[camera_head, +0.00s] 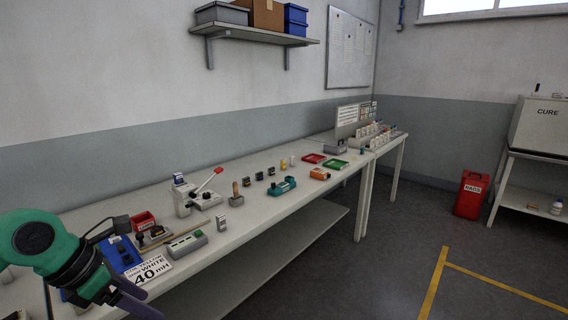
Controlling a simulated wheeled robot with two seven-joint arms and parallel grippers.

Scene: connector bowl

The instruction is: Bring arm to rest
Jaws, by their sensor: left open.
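My left arm comes in at the lower left, green and black. My left gripper (136,266) is at its end, over the near left end of the long white workbench (250,200). Its jaws are apart and I see nothing held between them. My right gripper is not in view.
A red bin (144,220), a grey box (187,246) and a lever press (200,195) stand close to the gripper. Farther along are a teal device (282,186), an orange device (320,174) and green (335,164) and red trays (314,158). The floor at right is open.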

